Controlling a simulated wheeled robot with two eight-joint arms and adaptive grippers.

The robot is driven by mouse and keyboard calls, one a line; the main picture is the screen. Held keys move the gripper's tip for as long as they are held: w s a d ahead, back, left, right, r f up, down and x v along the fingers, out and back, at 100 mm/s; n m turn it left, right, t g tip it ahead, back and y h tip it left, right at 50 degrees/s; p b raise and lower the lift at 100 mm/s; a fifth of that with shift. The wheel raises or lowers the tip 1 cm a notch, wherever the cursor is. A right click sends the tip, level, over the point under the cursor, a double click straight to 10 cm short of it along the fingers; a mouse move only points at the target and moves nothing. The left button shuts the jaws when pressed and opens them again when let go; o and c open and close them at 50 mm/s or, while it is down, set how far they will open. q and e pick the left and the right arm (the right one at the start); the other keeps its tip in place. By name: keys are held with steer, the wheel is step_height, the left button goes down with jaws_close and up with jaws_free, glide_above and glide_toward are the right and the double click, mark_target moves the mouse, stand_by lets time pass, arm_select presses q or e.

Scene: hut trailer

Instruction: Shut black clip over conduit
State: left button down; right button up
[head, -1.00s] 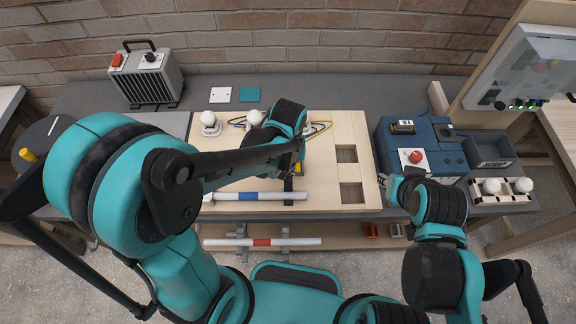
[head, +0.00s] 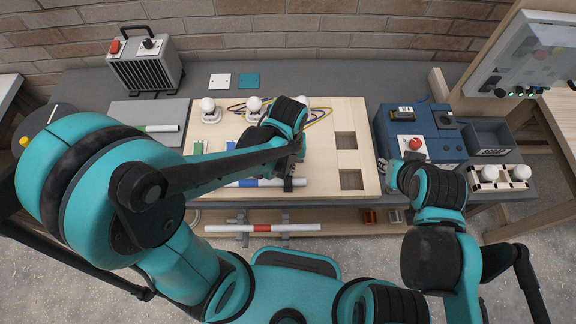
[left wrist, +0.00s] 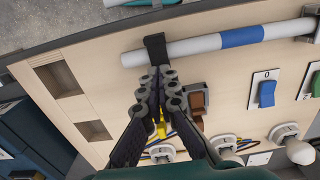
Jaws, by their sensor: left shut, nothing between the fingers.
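A white conduit with a blue band (head: 268,183) lies along the front of the wooden board (head: 325,180), and shows in the left wrist view (left wrist: 190,46). A black clip (left wrist: 156,48) crosses over the conduit near one end. It is a small dark patch in the head view (head: 288,185). I cannot tell if it is latched. My left gripper (left wrist: 158,78) is shut and empty, its fingertips close to the clip's lower edge; contact is unclear. My right gripper (head: 393,176) is beside the blue box, its fingers mostly hidden.
White bulb fittings (head: 207,109) and looped wires stand at the board's back. A blue switch (left wrist: 266,92) and a brown-and-grey part (left wrist: 196,98) sit near the left gripper. A blue box with a red button (head: 417,144) stands right. A red-banded conduit (head: 262,228) lies below.

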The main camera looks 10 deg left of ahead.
arm_select(q)
steer(key=shift+w+r+p, duration=0.15)
steer(key=shift+r+p, duration=1.55)
steer(key=shift+r, duration=0.6)
steer(key=shift+s+d, duration=0.15)
steer(key=shift+s, duration=0.85)
steer(key=shift+r, duration=0.1)
step_height(320, 180, up, 6)
steer(key=p, duration=0.5)
